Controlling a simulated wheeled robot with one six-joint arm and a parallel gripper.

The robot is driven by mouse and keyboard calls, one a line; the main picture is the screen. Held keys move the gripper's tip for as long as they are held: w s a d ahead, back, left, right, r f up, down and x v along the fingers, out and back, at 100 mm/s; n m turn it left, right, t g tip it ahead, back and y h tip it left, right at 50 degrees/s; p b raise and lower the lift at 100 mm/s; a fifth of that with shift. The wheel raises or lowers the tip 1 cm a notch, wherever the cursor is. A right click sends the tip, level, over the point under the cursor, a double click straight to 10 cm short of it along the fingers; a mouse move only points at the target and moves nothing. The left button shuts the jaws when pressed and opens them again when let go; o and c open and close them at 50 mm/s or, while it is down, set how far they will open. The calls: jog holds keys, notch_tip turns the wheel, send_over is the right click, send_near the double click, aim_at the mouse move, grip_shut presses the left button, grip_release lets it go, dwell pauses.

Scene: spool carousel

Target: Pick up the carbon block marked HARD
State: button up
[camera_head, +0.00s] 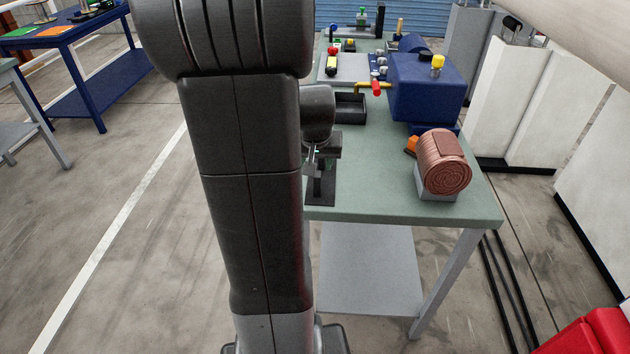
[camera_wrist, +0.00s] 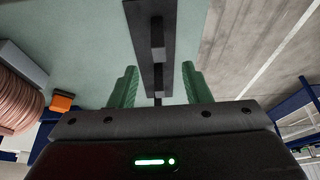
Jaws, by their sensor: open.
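My gripper (camera_head: 318,158) hangs over the left edge of the green bench top, partly hidden by my arm. In the wrist view its two green fingers (camera_wrist: 159,72) are apart, with nothing gripped. Between and beyond them lies a dark plate (camera_wrist: 138,22) with small black blocks on it. One black block (camera_wrist: 157,32) stands up near the plate's middle, and another (camera_wrist: 157,77) sits between the fingers. The plate (camera_head: 321,194) also shows under my gripper in the head view. No marking is readable, so I cannot tell which block says HARD.
A copper-wound spool (camera_head: 443,163) stands right of the plate, with an orange piece (camera_head: 411,145) beside it. A black tray (camera_head: 351,108) and a blue machine (camera_head: 425,88) stand farther back. The bench top (camera_head: 375,185) is clear between plate and spool.

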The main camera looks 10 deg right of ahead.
aim_at(317, 175)
jog(key=shift+p+x, duration=0.65)
jog(key=shift+x, duration=4.3)
jog(key=shift+s, duration=0.1)
grip_shut()
